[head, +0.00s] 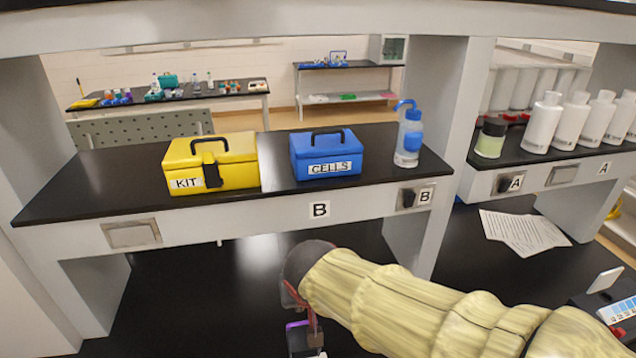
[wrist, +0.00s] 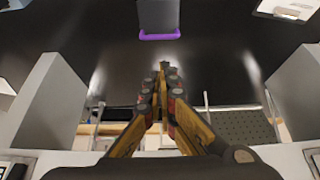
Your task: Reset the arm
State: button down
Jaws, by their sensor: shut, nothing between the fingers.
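My arm in its pale yellow sleeve comes in from the lower right of the head view, its wrist over the black lower bench (head: 200,290). My gripper shows in the wrist view (wrist: 165,70) with its fingertips together and nothing between them. In the head view it is mostly hidden behind the wrist and cut off by the bottom edge. A dark grey object with a purple rim (wrist: 158,20) is beyond the fingertips, apart from them in the picture.
Shelf B (head: 270,192) holds a yellow KIT box (head: 232,150), a blue CELLS box (head: 345,160) and a blue-capped wash bottle (head: 407,150). Shelf A at right holds a green jar (head: 490,142) and several white bottles (head: 543,122). Papers (head: 522,232) lie below.

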jog(key=s+d+f+m+b, duration=0.1)
jog(key=s+d+b, duration=0.2)
jog(key=s+d, duration=0.5)
jog(key=s+d+f+m+h+b, duration=0.1)
jog(key=s+d+b, duration=0.3)
jog(key=d, duration=1.2)
jog(key=s+m, duration=0.1)
jog(key=s, duration=0.3)
jog(key=shift+s+f, duration=0.15)
jog(key=shift+f, duration=0.05)
jog(key=shift+a, duration=0.1)
dwell(0.7)
